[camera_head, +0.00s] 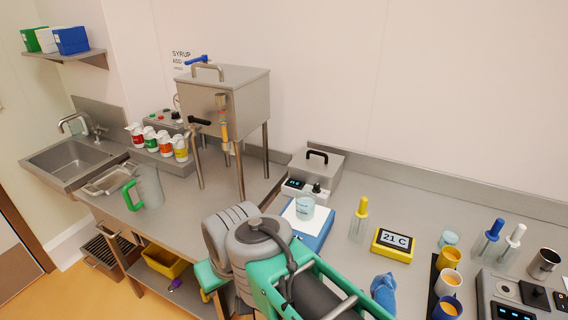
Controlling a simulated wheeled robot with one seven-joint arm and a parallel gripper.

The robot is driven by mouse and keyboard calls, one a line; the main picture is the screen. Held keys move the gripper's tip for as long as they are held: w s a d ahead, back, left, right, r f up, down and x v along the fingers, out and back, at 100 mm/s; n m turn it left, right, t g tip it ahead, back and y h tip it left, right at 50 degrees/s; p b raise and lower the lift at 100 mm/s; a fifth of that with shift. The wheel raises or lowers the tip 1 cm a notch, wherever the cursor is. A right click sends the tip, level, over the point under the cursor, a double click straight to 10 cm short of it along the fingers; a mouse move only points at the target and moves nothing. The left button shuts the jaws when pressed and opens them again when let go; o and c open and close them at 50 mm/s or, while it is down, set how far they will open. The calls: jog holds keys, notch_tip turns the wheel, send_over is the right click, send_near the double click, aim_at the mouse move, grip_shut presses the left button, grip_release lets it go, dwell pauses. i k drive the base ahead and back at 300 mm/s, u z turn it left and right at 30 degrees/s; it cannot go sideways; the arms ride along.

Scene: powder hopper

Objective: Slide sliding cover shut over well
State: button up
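A dark square plate with a small knob (535,294), which looks like the sliding cover, sits on a grey metal unit (488,283) at the right edge. A pale round spot (507,290) beside the plate on its left may be the well. The plate appears to lie beside this spot, not over it. The details are too small to be certain. My green and grey arm fills the lower middle of the view, and its end is not visible. My gripper is out of view, so I cannot tell whether it is open or touching anything.
A scale with a beaker (305,207) and a steel hopper (235,100) stand further left. The back right counter is clear.

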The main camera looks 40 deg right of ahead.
aim_at(534, 296)
jog(key=z, duration=0.85)
jog(key=k, duration=1.15)
jog(key=z, duration=1.5)
jog(key=i, duration=0.95)
jog(key=u, duration=0.8)
